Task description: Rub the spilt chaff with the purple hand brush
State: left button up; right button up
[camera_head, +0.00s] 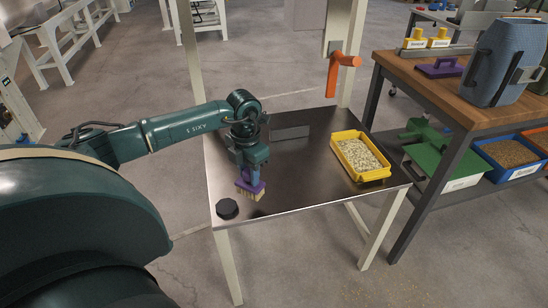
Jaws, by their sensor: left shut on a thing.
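My left gripper (249,172) is shut on the purple hand brush (250,187). The brush hangs below the gripper with its pale bristles pointing down, over the left front part of the dark table top (290,170). I cannot tell whether the bristles touch the table. Faint yellowish specks, perhaps the spilt chaff (385,288), lie on the floor at the lower right, in front of the table. My right gripper is out of view.
A yellow tray (334,146) of pale flakes stands on the table's right side. A black round knob (227,208) is at its front left corner. An orange handle (343,63) hangs above the back edge. A wooden-topped bench (412,68) stands at right.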

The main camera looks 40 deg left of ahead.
pick_arm(q)
jog(key=shift+r+p, duration=0.65)
jog(key=shift+r, duration=0.65)
